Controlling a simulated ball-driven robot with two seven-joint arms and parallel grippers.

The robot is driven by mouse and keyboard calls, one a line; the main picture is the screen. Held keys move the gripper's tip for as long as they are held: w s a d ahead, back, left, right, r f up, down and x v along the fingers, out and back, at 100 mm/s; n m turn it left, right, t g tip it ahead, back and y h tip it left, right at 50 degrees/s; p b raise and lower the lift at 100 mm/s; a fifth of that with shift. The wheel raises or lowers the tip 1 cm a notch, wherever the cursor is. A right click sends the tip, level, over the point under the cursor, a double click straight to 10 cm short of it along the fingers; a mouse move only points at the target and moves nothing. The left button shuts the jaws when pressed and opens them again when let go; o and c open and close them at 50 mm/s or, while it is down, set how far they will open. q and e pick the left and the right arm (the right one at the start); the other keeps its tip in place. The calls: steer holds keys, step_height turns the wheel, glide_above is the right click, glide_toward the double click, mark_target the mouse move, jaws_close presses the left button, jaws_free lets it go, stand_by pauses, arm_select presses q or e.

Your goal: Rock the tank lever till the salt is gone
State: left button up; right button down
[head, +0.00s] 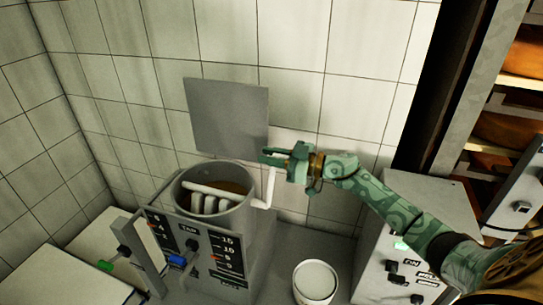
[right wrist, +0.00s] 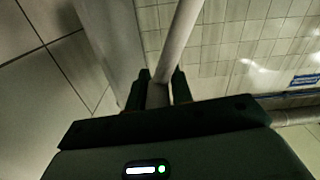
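The tank (head: 246,222) is a grey round vessel with a labelled front panel, low in the middle of the head view. White paddle-like bars (head: 210,203) and something brown (head: 236,187) show inside it. I cannot make out salt there. The white tank lever (head: 270,187) rises from the tank's right side. My right gripper (head: 271,156) is at the lever's top. In the right wrist view, the lever (right wrist: 179,38) runs between the two fingers of my right gripper (right wrist: 160,82), which look shut on it. My left gripper is not in view.
A grey square plate (head: 227,115) stands upright behind the tank. A white bucket (head: 316,282) is on the floor to its right. A grey cabinet with knobs (head: 412,215) and shelves with cheese wheels (head: 503,132) are at the right. White surfaces (head: 97,246) lie at the left.

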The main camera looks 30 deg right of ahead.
steer(key=shift+r, duration=0.1)
steer(key=shift+s+a+r+n+p, duration=0.45)
steer(key=shift+n+p, duration=0.15)
steer(key=shift+p, duration=0.45)
steer(key=s+a+f+n+p, duration=0.1)
steer(key=s+a+n+p, duration=0.4)
steer(key=s+a+n, duration=0.2)
steer(key=shift+a+f, duration=0.2)
steer(key=shift+a, duration=0.35)
steer(key=shift+f, duration=0.1)
steer(key=c, duration=1.3)
jaws_free()
